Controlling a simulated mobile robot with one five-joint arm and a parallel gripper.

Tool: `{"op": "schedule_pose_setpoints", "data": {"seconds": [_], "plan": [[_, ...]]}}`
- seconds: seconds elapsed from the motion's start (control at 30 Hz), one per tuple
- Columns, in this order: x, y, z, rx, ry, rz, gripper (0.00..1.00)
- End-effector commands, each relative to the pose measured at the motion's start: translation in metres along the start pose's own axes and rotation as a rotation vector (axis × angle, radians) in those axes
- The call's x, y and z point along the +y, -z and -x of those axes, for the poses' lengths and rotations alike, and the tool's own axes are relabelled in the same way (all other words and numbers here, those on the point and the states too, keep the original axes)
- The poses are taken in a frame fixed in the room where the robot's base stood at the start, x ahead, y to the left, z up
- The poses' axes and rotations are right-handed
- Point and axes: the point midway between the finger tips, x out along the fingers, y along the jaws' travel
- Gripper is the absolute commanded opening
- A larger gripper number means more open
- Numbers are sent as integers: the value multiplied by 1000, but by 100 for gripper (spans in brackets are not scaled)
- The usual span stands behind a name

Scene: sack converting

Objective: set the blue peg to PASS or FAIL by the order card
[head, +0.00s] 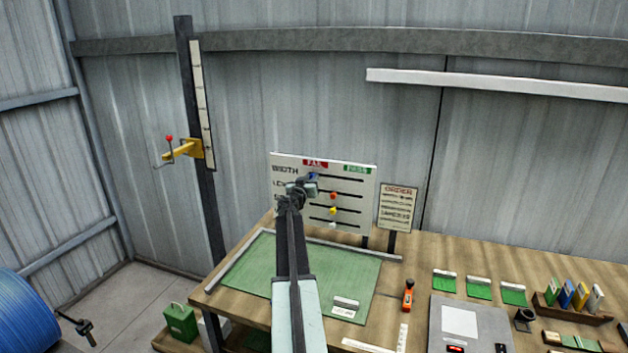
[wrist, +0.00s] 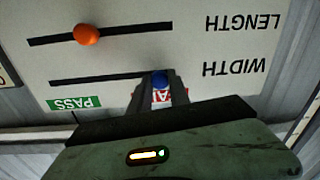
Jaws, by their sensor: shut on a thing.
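The blue peg (wrist: 159,79) sits in the top slot, the WIDTH row, of the white board (head: 355,222). It stands at the slot's FAIL end, beside the red FAIL label (head: 315,163), which my fingers partly cover in the wrist view. The green PASS label (head: 357,169) is at the slot's other end; it also shows in the upside-down wrist view (wrist: 74,103). My gripper (head: 307,182) is shut on the blue peg. The order card (head: 398,206) stands right of the board; its lines below the heading are too small to read.
An orange peg (wrist: 87,34) sits in the LENGTH slot. A yellow peg (head: 333,211) and a white peg (head: 332,225) sit lower. A green mat (head: 255,275) lies before the board. An orange-handled tool (head: 408,294) and a grey device (head: 470,325) are to the right.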

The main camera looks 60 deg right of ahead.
Motion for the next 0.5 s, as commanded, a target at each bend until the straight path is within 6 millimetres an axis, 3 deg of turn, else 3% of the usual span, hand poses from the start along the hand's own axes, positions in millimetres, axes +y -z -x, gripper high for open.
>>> {"op": "schedule_pose_setpoints", "data": {"seconds": [0.03,0.07,0.13,0.5], "plan": [[-10,1,3,2,21,-3,0],[-9,0,2,2,20,-3,25],[-6,0,1,2,17,-3,45],[7,-2,-4,-1,0,-2,45]]}}
